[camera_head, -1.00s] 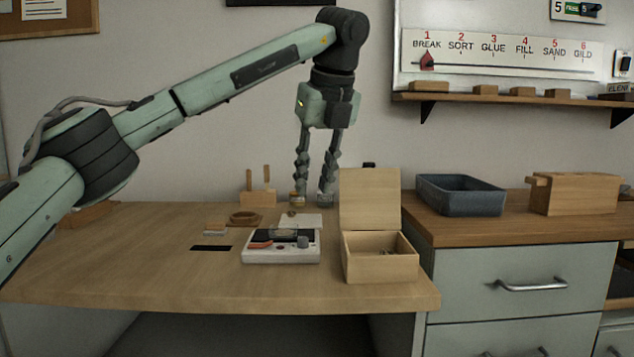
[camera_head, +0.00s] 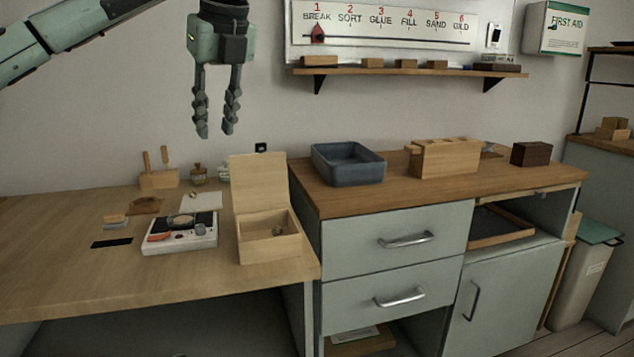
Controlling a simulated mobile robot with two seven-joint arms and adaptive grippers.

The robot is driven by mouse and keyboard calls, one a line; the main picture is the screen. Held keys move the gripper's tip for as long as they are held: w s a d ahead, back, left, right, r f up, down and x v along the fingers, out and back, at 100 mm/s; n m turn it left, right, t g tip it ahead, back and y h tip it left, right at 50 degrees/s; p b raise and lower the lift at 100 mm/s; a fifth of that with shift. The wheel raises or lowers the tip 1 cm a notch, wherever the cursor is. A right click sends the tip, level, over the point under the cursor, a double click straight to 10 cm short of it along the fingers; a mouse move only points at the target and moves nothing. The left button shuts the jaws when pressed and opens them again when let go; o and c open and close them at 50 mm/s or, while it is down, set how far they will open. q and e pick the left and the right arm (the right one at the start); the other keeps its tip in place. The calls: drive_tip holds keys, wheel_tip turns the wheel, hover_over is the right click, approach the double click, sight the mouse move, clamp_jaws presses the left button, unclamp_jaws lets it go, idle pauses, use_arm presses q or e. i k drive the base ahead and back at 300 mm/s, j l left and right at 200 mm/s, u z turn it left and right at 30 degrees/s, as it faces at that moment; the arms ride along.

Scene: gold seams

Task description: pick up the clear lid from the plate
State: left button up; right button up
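My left gripper (camera_head: 215,133) hangs fingers down in front of the wall, above the back of the wooden table. Its two fingers are apart, with nothing visible between them. A flat white plate-like square (camera_head: 207,204) lies on the table behind the white device (camera_head: 180,236). A small pale thing shows near its back edge, but I cannot tell whether it is the clear lid. A small jar (camera_head: 198,175) stands at the back of the table below the gripper, with another pale item (camera_head: 223,173) beside it. My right gripper is not in view.
An open wooden box (camera_head: 268,240) with a raised lid stands right of the device. A wooden holder (camera_head: 159,180) with two handles is at the back left. A blue-grey tray (camera_head: 347,164) and slotted wooden block (camera_head: 445,158) stand on the right counter. The table's front left is clear.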

sight(185, 217)
drive_tip(key=k+l, duration=0.15)
drive_tip(key=l, duration=0.2)
drive_tip(key=k+l, duration=0.1)
drive_tip(key=l, duration=0.3)
drive_tip(key=k+l, duration=0.15)
drive_tip(key=l, duration=0.2)
